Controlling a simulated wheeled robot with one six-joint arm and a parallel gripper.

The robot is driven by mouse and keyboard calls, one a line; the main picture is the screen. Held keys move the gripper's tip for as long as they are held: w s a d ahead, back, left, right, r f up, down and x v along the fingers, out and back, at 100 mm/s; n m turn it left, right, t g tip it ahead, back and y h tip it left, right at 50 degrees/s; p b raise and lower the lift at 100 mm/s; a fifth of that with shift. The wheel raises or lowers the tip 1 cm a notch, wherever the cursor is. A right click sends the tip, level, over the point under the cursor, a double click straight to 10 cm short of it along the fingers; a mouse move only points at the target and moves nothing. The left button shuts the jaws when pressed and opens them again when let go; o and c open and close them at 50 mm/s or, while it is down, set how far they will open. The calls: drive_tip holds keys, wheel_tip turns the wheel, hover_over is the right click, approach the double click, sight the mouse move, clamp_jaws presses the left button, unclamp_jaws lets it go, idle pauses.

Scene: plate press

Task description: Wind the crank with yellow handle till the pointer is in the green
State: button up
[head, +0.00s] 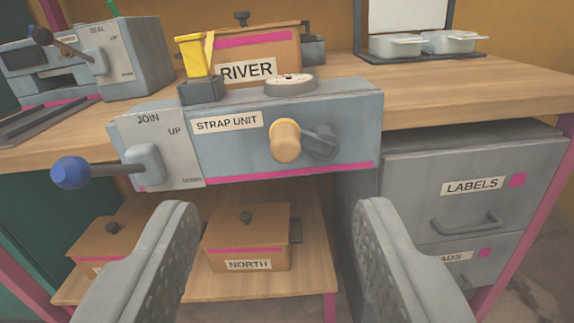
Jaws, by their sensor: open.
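The crank's yellow handle (286,141) sticks out from the front of the strap unit (345,105), a grey-blue box at the table's front edge. Its dark crank arm (320,142) lies to the right of the handle. A round dial (290,84) lies on top of the unit, seen at a flat angle; I cannot tell where its pointer stands. My gripper (278,225) is open and empty, with its two fingers in the foreground, below and nearer than the crank. It is apart from the handle.
A lever with a blue knob (70,172) juts out at the left of the unit. The RIVER box (262,48) stands behind it. A seal unit (135,55) is at the left, a LABELS drawer (470,187) at the right. The NORTH box (248,240) sits on the lower shelf.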

sight(286, 153)
drive_tip(key=w+f, duration=0.4)
drive_tip(key=f, duration=0.3)
drive_tip(key=w, duration=1.7)
drive_tip(key=shift+r, duration=0.25)
clamp_jaws()
